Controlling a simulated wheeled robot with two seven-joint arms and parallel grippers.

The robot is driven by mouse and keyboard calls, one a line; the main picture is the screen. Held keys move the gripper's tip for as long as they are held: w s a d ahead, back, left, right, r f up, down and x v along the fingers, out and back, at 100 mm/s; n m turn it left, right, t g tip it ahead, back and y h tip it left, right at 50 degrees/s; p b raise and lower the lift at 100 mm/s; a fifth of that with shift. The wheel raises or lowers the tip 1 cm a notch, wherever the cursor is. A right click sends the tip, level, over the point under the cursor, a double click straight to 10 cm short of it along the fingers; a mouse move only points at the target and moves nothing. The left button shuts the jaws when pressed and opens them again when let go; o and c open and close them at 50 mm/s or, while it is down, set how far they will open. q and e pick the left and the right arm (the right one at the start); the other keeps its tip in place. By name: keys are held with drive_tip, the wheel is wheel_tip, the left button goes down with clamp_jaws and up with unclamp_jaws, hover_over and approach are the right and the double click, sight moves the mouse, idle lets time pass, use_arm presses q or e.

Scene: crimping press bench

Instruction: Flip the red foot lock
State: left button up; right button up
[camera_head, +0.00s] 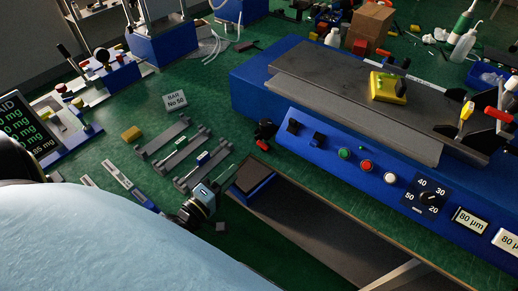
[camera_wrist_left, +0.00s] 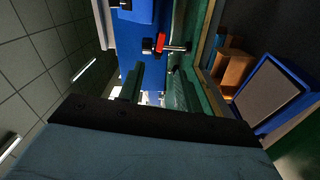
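The red foot lock (camera_head: 262,145) is a small red piece beside a black knob at the near left end of the blue press. It also shows in the wrist view, where the red part (camera_wrist_left: 161,42) sits by a black knob and a metal rod. My left gripper (camera_head: 228,172) is below and left of the lock in the head view, apart from it. In the wrist view its two dark green fingers (camera_wrist_left: 144,75) are spread with a gap between them, and nothing is held. My right gripper is not in view.
The blue press (camera_head: 258,88) fills the right side, with buttons and a dial on its front. A blue-edged dark pad (camera_head: 251,180) stands just right of my gripper. Grey fixtures (camera_head: 172,140) lie left on the green bench. Open green bench lies behind the lock.

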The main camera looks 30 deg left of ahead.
sight(261, 147)
use_arm(q)
drive_tip(key=w, duration=0.8)
drive_tip(key=w+d, duration=0.1)
drive_tip(key=w, duration=0.4)
drive_tip(key=shift+b, duration=0.35)
drive_tip(key=shift+s, duration=0.1)
clamp_jaws()
